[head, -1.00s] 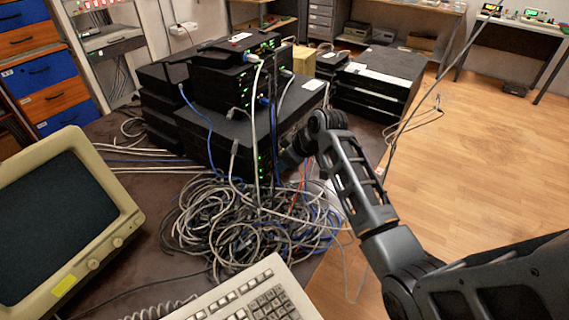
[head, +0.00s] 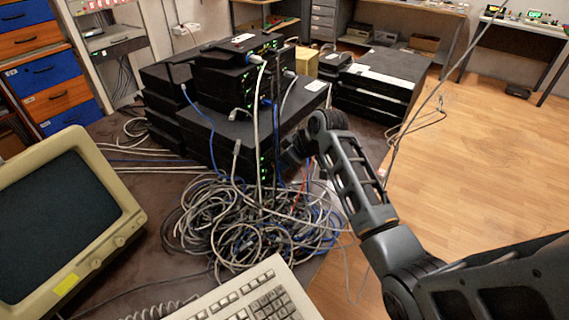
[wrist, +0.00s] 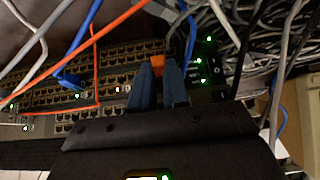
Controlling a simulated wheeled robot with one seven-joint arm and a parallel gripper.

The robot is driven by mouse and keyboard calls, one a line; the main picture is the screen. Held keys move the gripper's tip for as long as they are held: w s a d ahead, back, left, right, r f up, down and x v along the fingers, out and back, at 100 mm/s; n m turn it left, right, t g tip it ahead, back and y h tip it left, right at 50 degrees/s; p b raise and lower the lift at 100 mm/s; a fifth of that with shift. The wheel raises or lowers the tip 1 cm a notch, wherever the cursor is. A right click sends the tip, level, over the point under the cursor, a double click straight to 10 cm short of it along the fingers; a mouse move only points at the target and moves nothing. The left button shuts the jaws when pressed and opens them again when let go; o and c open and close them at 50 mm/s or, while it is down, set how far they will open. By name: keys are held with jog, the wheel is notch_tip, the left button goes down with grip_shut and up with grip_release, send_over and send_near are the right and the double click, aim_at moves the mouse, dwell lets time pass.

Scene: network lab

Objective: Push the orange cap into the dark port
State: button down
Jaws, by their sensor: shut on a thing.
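In the wrist view, my gripper (wrist: 160,84) points at the front of a network switch with rows of ports (wrist: 90,73). Its two blue fingers are shut on a small orange cap (wrist: 157,64), which shows between their tips. The cap is close to the switch front; I cannot tell whether it touches a port. Several ports look dark, and the one straight ahead of the cap is hidden by the cap and fingers. In the head view, my arm reaches to the right side of the stacked equipment, and the fingertips and cap are hidden there.
Blue, grey and orange-red cables (wrist: 95,60) cross the switch front near my gripper. A large cable tangle (head: 250,225) lies on the table below the equipment stack (head: 215,125). A monitor (head: 65,215) and keyboard (head: 245,295) are nearer. Open wooden floor (head: 490,150) is at right.

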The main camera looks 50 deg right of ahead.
jog(key=shift+w, duration=0.2)
jog(key=c, duration=1)
grip_release()
jog(key=shift+c, duration=0.2)
jog(key=v, duration=0.7)
jog(key=shift+s+r, duration=0.2)
jog(key=shift+r, duration=0.1)
